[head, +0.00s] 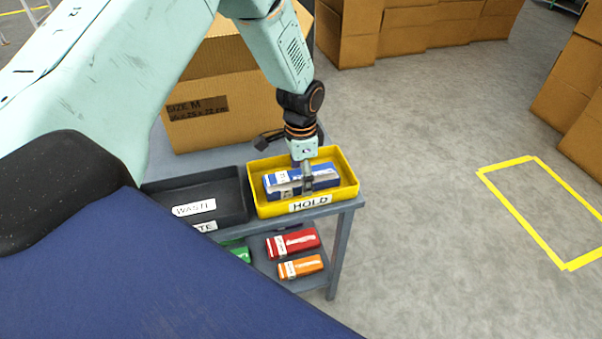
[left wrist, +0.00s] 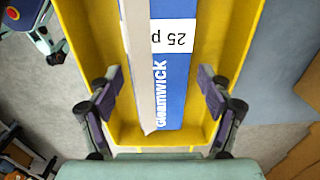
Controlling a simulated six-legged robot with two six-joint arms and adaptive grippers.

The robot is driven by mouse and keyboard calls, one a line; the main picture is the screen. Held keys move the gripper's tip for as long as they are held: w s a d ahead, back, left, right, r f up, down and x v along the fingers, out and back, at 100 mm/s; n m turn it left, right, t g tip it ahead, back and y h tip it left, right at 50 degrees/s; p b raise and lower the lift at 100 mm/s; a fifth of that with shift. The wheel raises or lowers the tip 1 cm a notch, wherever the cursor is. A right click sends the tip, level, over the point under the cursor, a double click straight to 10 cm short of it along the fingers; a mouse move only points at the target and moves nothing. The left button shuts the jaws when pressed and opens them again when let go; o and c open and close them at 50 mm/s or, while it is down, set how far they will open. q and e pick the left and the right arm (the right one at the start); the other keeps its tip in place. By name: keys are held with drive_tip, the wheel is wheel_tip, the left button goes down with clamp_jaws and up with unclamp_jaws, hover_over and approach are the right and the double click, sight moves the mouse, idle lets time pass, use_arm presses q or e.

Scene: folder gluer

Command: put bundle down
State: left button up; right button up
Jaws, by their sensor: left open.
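The blue and white bundle (head: 325,178) lies in the yellow HOLD tray (head: 271,210) on the table. In the left wrist view the bundle (left wrist: 172,90) shows the print "Gleamwick" and a white label, with a pale strip along one side. My left gripper (head: 305,183) reaches down into the tray over the bundle. In the left wrist view its two fingers (left wrist: 159,82) stand apart on either side of the bundle, with gaps between them and it. It is open. The bundle's underside is hidden. My right gripper is not in view.
A black WASTE tray (head: 220,183) stands left of the yellow tray. A large cardboard box (head: 225,125) is behind. Red (head: 293,243), orange (head: 301,267) and green (head: 241,254) packs lie on the lower shelf. The floor to the right is open, with yellow marking (head: 525,215).

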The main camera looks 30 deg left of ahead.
use_arm(q)
drive_tip(key=shift+r, duration=0.1)
wheel_tip(320, 180, up, 12)
drive_tip(key=p, duration=0.3)
drive_tip(key=shift+r, duration=0.1)
